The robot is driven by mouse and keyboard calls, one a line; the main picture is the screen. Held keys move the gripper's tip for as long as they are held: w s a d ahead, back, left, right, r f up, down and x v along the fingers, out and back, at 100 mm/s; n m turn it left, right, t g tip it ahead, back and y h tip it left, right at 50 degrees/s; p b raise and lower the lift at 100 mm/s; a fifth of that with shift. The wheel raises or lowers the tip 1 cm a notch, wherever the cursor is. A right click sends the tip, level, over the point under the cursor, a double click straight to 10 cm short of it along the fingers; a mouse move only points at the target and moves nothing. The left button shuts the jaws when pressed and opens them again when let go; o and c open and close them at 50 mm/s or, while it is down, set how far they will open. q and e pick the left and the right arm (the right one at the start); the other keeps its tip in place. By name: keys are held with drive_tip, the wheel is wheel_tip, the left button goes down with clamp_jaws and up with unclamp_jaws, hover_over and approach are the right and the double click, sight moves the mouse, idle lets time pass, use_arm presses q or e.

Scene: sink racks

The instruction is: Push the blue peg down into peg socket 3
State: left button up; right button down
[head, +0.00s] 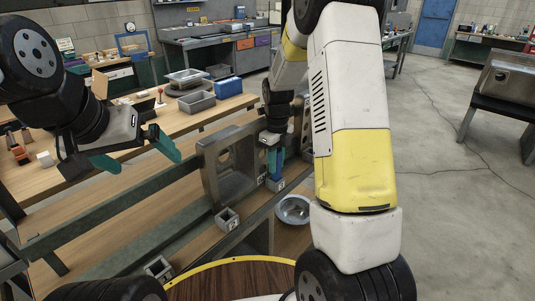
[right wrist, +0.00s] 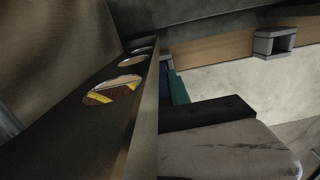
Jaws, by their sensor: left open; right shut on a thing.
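The blue peg (head: 278,168) stands roughly upright at the metal frame in the head view. My right gripper (head: 271,157) is shut on its upper part from above. The peg's lower end meets a small grey socket (head: 276,185); I cannot tell how deep it sits. This socket's label is too small to read surely. In the right wrist view a blue sliver of the peg (right wrist: 165,82) shows beside a teal finger; its lower end is hidden. My left gripper (head: 148,160) is open and empty above the wooden bench, well left of the peg.
A grey metal panel (head: 212,172) with an opening stands just left of the peg. Two more sockets, a middle one (head: 228,219) and a near one (head: 158,268), line the rail. A metal bowl (head: 292,209) sits right of the rail. Grey bins (head: 197,103) stand on the bench behind.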

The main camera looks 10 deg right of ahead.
drive_tip(key=shift+f, duration=0.15)
drive_tip(key=c, duration=1.2)
unclamp_jaws()
